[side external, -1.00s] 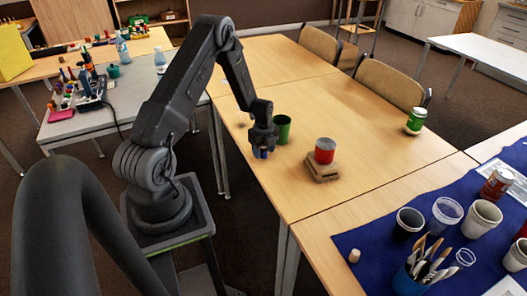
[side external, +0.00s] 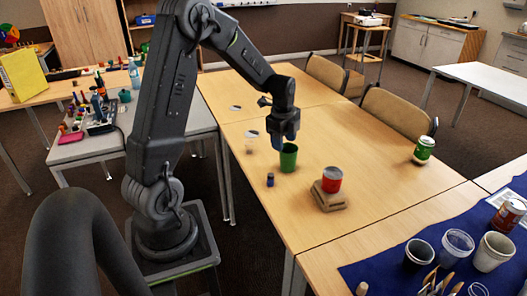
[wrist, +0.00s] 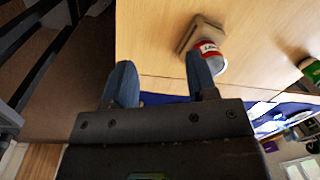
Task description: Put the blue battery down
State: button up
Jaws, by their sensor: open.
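The battery is not visible in the wrist view.
A red can (side external: 332,174) stands on a brown block (side external: 329,197); the can also shows in the wrist view (wrist: 209,57). A green can (side external: 424,149) stands near the right edge. The table's middle is free.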

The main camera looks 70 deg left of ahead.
jog(key=s+d+r+n+t, duration=0.1)
jog(key=s+d+r+n, duration=0.2)
jog(key=d+r, duration=0.35)
jog(key=s+d+r+n+t, duration=0.1)
jog(key=s+d+r+n, duration=0.2)
jog(key=d+r, duration=0.4)
jog(key=s+d+r+n+t, duration=0.2)
jog(key=s+d+n, duration=0.5)
jog(key=s+d, duration=0.2)
jog(key=shift+s+d+t+h, duration=0.3)
jog(key=shift+s+d, duration=0.05)
jog(key=shift+s, duration=0.55)
